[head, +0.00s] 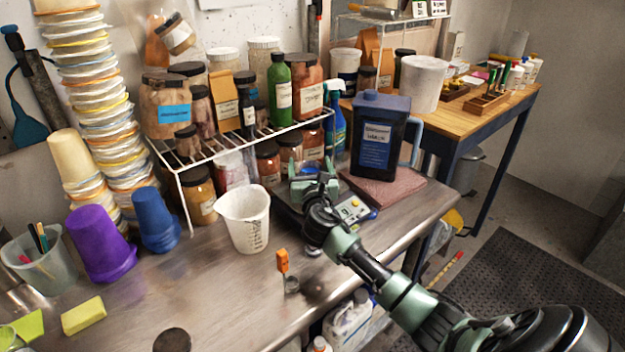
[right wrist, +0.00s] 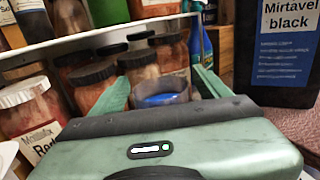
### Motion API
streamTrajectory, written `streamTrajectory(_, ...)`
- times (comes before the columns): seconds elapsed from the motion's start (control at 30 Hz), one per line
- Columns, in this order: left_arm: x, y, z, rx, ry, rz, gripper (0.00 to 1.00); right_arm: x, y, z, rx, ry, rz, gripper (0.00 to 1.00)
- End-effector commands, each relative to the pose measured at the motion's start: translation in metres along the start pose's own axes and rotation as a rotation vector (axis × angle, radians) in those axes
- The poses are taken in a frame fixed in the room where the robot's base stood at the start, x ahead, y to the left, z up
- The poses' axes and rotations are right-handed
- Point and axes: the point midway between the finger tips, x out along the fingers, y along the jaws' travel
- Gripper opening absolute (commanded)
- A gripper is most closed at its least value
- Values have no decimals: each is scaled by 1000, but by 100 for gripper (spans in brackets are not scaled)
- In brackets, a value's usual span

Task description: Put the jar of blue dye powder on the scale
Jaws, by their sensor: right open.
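My right gripper (head: 314,172) is over the scale (head: 352,211) on the steel bench, in front of the wire shelf. Its fingers are open in the right wrist view (right wrist: 163,88). A small dark-rimmed jar showing blue (right wrist: 160,99) sits between the fingers, with a visible gap at each side. The gripper body hides the jar's lower part, so I cannot tell from this view what it rests on. In the head view the gripper hides most of the jar and the scale's plate; the scale's light panel with a yellow button shows. My left gripper is not in view.
A white measuring jug (head: 246,222) stands left of the scale. A big dark blue canister (head: 380,140) stands on a reddish slab (head: 405,190) to the right. The wire shelf (head: 235,150) behind holds several jars and bottles. The bench front is mostly clear around an orange-handled tool (head: 282,261).

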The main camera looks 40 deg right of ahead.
Motion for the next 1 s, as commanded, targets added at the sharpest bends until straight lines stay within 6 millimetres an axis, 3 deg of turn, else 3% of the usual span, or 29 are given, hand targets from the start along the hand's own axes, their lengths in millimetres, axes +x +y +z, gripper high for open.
streamTrajectory(0.3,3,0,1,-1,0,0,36,-66,0,-1,0,0,3,77)
streamTrajectory(0.5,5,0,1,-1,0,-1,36,-92,0,0,-1,-1,2,77)
streamTrajectory(1.0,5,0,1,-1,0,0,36,-99,0,0,0,-1,1,77)
